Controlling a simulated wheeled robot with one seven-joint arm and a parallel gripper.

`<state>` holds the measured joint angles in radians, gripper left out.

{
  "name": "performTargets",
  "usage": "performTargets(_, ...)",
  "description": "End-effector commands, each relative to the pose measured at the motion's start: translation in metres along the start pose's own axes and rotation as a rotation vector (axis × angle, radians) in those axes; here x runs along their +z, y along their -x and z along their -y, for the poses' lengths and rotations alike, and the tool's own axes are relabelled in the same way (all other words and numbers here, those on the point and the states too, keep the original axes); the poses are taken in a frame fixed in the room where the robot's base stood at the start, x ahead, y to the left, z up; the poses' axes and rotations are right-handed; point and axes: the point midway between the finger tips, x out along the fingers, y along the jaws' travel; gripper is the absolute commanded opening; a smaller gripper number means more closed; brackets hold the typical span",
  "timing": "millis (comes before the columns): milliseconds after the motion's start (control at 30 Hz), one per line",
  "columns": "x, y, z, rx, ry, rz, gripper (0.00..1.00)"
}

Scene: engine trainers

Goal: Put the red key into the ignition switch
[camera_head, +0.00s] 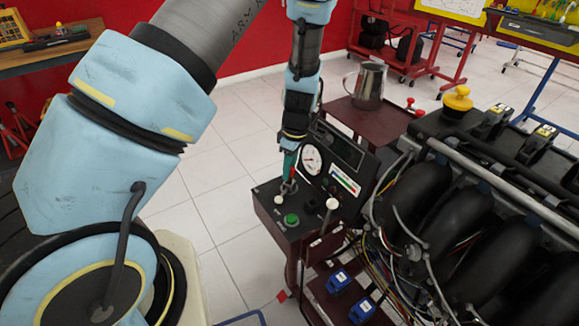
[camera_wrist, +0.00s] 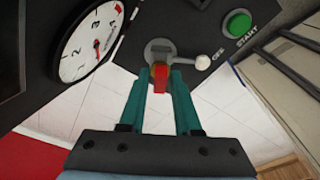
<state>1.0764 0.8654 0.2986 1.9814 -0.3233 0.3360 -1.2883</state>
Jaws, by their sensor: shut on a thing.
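The red key (camera_wrist: 161,84) is held between the teal fingertips of my gripper (camera_wrist: 161,76), seen from above in the wrist view. The grey metal ignition switch (camera_wrist: 157,48) lies just beyond the fingertips on the dark panel. The key's far end overlaps the lower edge of the switch in this view; I cannot tell whether it is in the slot. In the head view my gripper (camera_head: 290,170) points down at the control box, with its tips right at the switch (camera_head: 288,188). The key is mostly hidden there.
A white-knobbed lever (camera_wrist: 202,62) and the green START button (camera_wrist: 238,23) are close beside the switch. A round gauge (camera_wrist: 88,42) stands upright near the fingers. The engine (camera_head: 470,210) with hoses and wires is to the right. A metal jug (camera_head: 369,86) stands behind.

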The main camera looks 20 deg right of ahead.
Motion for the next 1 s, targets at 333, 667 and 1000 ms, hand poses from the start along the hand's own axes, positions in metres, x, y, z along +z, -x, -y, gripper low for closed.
performTargets(333,0.001,-0.006,0.000,0.000,0.000,0.000,0.00)
performTargets(667,0.001,-0.008,0.000,0.000,0.000,0.000,0.00)
performTargets(1000,0.002,-0.018,0.000,-0.001,0.001,0.000,0.00)
